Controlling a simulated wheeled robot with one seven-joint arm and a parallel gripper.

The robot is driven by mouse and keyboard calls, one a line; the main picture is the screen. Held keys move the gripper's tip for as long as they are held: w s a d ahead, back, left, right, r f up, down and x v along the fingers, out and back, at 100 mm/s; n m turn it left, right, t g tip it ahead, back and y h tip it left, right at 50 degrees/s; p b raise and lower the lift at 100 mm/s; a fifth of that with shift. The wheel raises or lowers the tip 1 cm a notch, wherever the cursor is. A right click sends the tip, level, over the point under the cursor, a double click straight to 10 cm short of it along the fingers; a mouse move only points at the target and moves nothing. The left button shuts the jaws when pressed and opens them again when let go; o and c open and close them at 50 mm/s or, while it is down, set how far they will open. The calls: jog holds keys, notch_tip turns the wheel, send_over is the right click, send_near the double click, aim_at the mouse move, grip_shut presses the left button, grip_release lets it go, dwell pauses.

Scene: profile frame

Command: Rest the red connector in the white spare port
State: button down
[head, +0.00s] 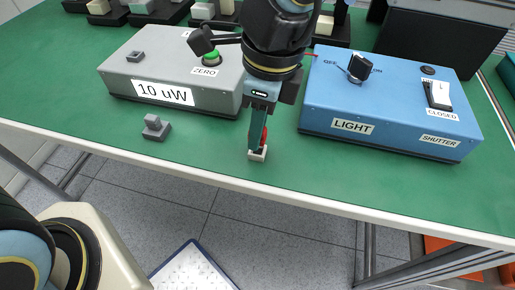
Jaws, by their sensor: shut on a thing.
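The red connector (264,137) shows as a small red strip at the fingers of my gripper (257,148). My gripper points down and is shut on the connector, which my fingers mostly hide. The connector's lower end is at or just above the port. I cannot tell whether it sits inside it.
A grey box (120,73) labelled "10 uW" with a green button stands left. A blue box (390,101) labelled "LIGHT" and "SHUTTER" stands right. A small grey block (155,128) lies left of my gripper on the green table (215,142).

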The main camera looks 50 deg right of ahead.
jog(key=shift+f+b, duration=0.75)
jog(key=shift+f, duration=0.2)
dwell(0.8)
jog(key=c, duration=0.7)
grip_release()
jog(key=shift+r, duration=0.15)
jog(key=shift+r+p, duration=2.45)
jog(key=shift+p, duration=0.15)
grip_shut()
